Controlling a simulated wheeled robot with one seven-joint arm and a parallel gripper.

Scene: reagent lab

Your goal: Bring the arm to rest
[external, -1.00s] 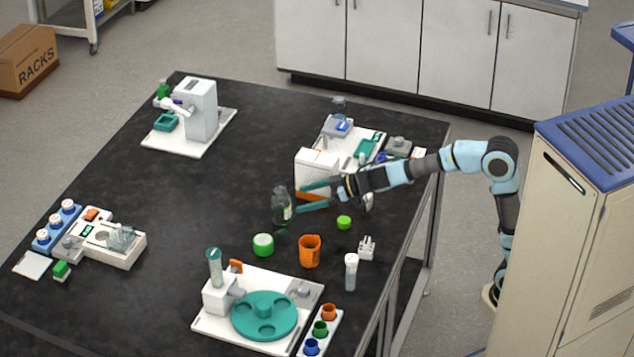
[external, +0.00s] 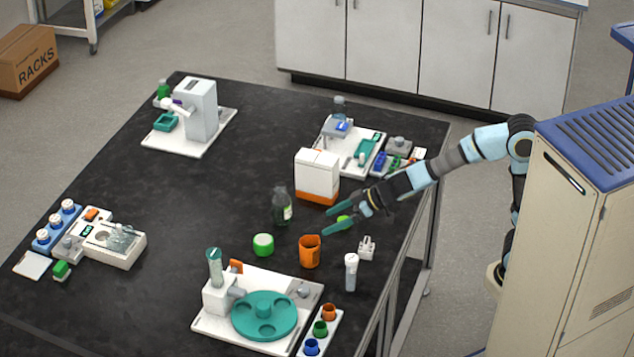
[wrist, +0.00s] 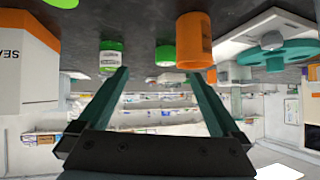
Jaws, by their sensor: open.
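My gripper (external: 332,221) has two teal fingers spread apart with nothing between them. In the external view it hangs over the right part of the dark bench (external: 190,230), just above and right of the orange cup (external: 310,250). A dark glass bottle (external: 281,208) stands upright to the left of the fingertips, apart from them. In the wrist view the gripper (wrist: 157,75) is also open, and the orange cup (wrist: 193,42) appears beyond the right finger.
A white box with an orange base (external: 317,175) stands behind the gripper. A teal carousel (external: 264,315) sits in front. The bench's left middle is clear.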

